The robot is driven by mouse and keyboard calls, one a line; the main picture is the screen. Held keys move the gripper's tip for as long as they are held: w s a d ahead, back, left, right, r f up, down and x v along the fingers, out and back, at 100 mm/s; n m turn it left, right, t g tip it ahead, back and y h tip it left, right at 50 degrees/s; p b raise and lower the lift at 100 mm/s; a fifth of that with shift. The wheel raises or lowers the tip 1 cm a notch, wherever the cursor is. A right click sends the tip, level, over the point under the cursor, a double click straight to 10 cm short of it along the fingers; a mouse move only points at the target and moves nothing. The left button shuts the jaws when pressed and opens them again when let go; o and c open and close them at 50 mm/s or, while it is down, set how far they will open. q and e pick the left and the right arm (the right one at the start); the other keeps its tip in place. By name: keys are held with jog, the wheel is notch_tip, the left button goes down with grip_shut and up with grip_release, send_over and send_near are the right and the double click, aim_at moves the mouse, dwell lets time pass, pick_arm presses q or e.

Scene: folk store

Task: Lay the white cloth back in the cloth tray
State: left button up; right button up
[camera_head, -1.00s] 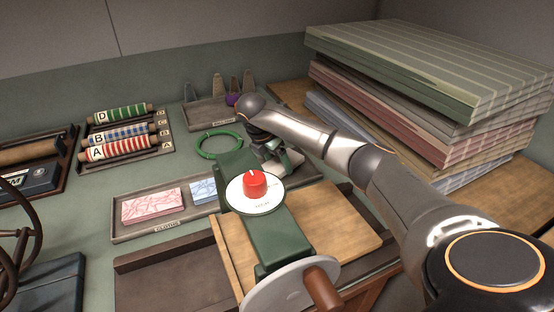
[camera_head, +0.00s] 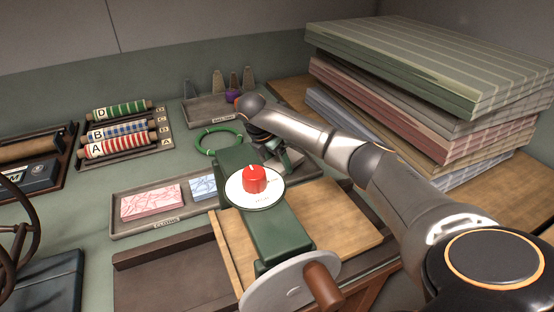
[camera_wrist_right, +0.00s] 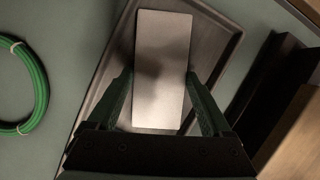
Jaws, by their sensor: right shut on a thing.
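The white cloth (camera_wrist_right: 163,45) shows in the wrist view as a flat, pale grey rectangle. My right gripper (camera_wrist_right: 159,80) is shut on it, one finger at each long side. The cloth is over the right end of the cloth tray (camera_wrist_right: 212,45); I cannot tell whether it touches the floor. In the head view the tray (camera_head: 128,233) holds a pink cloth (camera_head: 150,202) and a blue patterned cloth (camera_head: 203,188). There my right gripper (camera_head: 284,157) is behind the green machine, which hides part of the tray and most of the white cloth. My left gripper is not in view.
The green machine (camera_head: 240,165) with a red knob (camera_head: 254,179) stands in front of the gripper. A green ring (camera_head: 219,141) lies behind the tray. Tall fabric stacks (camera_head: 420,75) stand at the right. A spool rack (camera_head: 123,133) is at the left.

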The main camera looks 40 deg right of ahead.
jog(key=shift+f, duration=0.15)
jog(key=o, duration=1.3)
jog(key=v, duration=1.2)
jog(key=shift+r, duration=0.35)
jog(key=shift+p, duration=0.3)
